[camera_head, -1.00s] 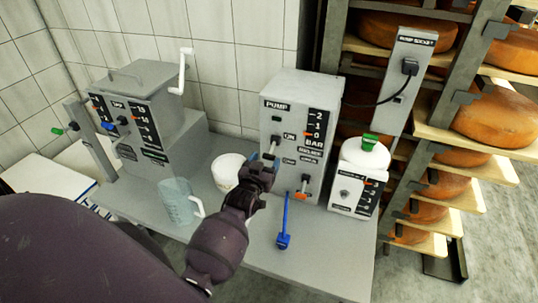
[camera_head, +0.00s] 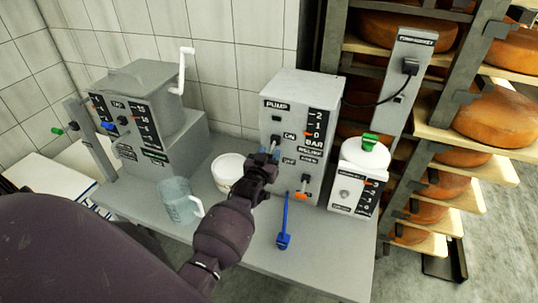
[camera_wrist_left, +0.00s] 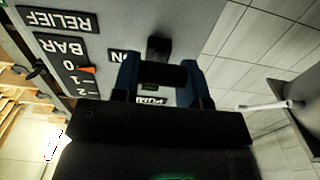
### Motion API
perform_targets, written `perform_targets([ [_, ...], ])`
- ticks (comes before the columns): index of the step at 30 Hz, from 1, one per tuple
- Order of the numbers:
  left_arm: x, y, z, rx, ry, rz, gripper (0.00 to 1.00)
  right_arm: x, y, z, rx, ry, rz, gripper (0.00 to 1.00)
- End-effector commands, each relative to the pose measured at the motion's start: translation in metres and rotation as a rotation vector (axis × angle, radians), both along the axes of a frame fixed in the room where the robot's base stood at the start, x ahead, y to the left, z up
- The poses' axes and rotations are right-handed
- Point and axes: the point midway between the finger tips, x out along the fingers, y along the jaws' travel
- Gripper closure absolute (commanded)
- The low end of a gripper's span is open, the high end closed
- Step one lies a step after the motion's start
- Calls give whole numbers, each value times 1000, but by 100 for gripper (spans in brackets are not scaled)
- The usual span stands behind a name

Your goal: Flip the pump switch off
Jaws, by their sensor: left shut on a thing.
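The grey pump box (camera_head: 291,93) stands upright on the table, with a PUMP label, a bar scale and ON and OFF labels on its front. Its dark switch (camera_head: 275,140) sits beside the ON label, partly hidden by my left gripper (camera_head: 267,156). In the left wrist view, which shows the panel upside down, the blue fingers of my left gripper (camera_wrist_left: 158,75) stand either side of the black switch (camera_wrist_left: 158,48) and are shut on it. The OFF label is hidden there. My right gripper is not in view.
A relief lever with an orange tip (camera_head: 302,195) is low on the pump's front. A blue tool (camera_head: 284,230) lies before it. A white canister (camera_head: 362,163) stands right, a white tub (camera_head: 227,167) and clear jug (camera_head: 176,203) left. Cheese shelves (camera_head: 470,185) are behind right.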

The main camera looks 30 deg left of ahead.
Motion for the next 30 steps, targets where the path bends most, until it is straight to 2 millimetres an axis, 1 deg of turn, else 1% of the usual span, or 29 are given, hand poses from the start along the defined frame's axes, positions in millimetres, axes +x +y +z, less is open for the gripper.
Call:
perform_targets([
  [5,0,0,-3,5,-20,0,83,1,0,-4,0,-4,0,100],
  [9,1,0,-9,18,-74,0,83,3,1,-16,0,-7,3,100],
  [14,2,1,-10,30,-124,0,83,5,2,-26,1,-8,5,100],
  [26,3,1,-7,34,-143,0,83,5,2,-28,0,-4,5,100],
  [27,3,1,-7,34,-143,0,54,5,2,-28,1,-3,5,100],
  [29,3,1,-7,34,-143,0,44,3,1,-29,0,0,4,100],
  [30,3,1,-7,34,-143,0,38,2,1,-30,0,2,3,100],
])
